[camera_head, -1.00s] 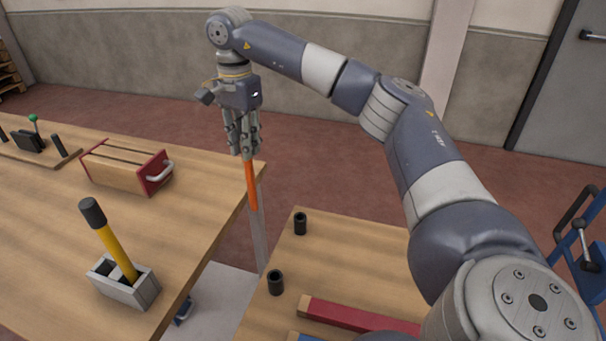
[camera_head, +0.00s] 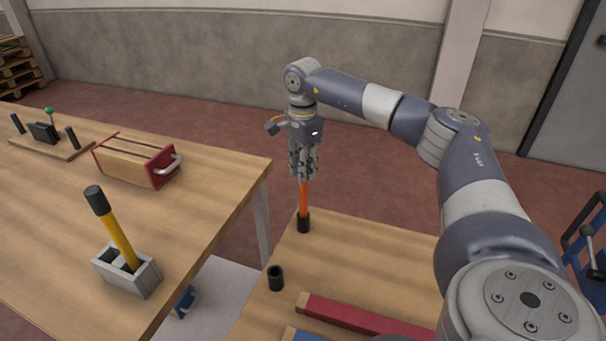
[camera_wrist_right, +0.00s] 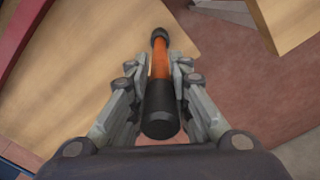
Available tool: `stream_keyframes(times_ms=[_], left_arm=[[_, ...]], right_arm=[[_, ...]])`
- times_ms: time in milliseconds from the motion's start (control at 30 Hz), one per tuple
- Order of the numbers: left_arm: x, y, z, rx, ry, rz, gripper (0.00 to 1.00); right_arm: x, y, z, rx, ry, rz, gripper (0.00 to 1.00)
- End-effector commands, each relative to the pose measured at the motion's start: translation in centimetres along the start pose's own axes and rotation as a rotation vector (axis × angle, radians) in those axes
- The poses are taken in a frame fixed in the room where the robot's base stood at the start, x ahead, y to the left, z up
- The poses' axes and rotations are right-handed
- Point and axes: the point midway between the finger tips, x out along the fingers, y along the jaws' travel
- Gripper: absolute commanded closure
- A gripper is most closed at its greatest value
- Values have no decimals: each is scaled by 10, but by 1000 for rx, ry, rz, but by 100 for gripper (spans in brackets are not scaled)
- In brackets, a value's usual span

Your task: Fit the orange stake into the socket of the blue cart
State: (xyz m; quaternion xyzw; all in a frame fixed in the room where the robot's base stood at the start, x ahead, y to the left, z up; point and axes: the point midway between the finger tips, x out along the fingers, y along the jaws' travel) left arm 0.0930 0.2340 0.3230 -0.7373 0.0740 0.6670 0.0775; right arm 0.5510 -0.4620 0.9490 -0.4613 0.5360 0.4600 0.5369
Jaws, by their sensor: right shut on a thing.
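The orange stake (camera_head: 304,196) hangs upright below my right gripper (camera_head: 303,172), which is shut on its upper part. In the right wrist view the stake's black grip (camera_wrist_right: 161,108) lies between the fingers, and its orange shaft runs away to a black socket (camera_wrist_right: 160,37). In the head view the lower end meets the far black socket (camera_head: 303,223) on the wooden deck (camera_head: 370,260). I cannot tell how deep the tip is. A second black socket (camera_head: 276,278) stands nearer and looks empty. Blue cart framework (camera_head: 590,235) shows at the right edge. My left gripper is out of view.
A wooden table (camera_head: 60,215) at the left bears a grey block (camera_head: 127,272) with a yellow black-topped stake (camera_head: 120,240), and a red-ended wooden box (camera_head: 137,160). A red bar (camera_head: 365,316) lies on the deck's near side. The floor beyond is clear.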

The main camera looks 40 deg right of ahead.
Motion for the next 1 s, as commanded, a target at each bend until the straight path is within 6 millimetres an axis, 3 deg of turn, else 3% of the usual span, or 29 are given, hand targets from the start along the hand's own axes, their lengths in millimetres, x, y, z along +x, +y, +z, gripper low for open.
stream_keyframes(times_ms=[133, 500, 533, 600, 1000], left_arm=[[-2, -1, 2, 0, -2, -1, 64], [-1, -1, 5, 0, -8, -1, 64], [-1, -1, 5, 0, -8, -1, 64], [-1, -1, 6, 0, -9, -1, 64], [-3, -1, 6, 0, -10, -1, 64]], right_arm=[[20, 0, 0, 0, 1, 2, 100], [26, 0, 0, -1, 0, 1, 100], [26, 0, 0, -1, 1, 1, 77], [25, 0, 0, -1, 1, 1, 62], [20, 0, 0, -1, 0, 0, 62]])
